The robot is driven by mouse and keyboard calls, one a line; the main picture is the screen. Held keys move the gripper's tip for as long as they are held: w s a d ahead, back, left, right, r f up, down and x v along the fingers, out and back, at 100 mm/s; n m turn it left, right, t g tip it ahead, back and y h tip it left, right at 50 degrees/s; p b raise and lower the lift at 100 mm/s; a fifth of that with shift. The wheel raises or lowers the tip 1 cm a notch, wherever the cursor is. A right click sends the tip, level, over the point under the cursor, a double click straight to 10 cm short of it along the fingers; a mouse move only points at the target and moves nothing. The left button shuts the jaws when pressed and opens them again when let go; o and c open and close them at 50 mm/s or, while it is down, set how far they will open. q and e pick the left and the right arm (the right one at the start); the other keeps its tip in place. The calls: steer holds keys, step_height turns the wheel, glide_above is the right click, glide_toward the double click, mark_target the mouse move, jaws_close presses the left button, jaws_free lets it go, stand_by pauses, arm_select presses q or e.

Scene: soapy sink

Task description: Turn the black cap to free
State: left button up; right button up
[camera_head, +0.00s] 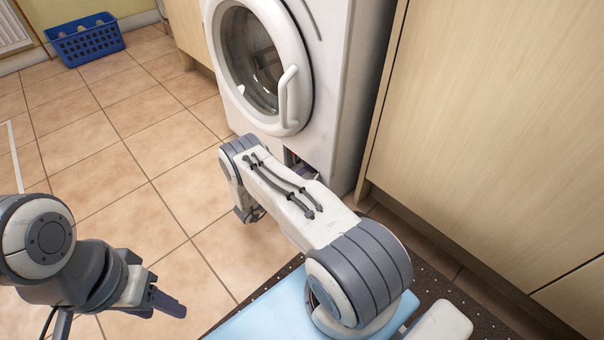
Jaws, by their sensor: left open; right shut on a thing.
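The white washing machine (337,60) stands at the top centre with its round door shut. A small opening (291,158) shows low on its front, mostly behind my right arm. A bit of my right gripper (305,172) shows at this opening. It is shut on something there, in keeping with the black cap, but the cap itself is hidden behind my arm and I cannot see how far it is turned. My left gripper (160,304) is open and empty over the floor tiles at the lower left, well apart from the machine.
A wooden cabinet (490,120) stands close on the right of the machine. A blue basket (88,42) sits on the floor at the far left, near a radiator (12,28). A dark dotted mat (432,285) lies at the bottom. The tiled floor on the left is clear.

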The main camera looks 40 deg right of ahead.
steer(key=n+b, duration=0.1)
steer(key=n, duration=0.5)
steer(key=shift+n, duration=0.3)
stand_by(0.4)
steer(key=o, duration=1.3)
steer(key=a+p, duration=0.4)
steer(key=a, duration=0.6)
steer(key=shift+s+a, duration=0.25)
steer(key=shift+s, duration=0.2)
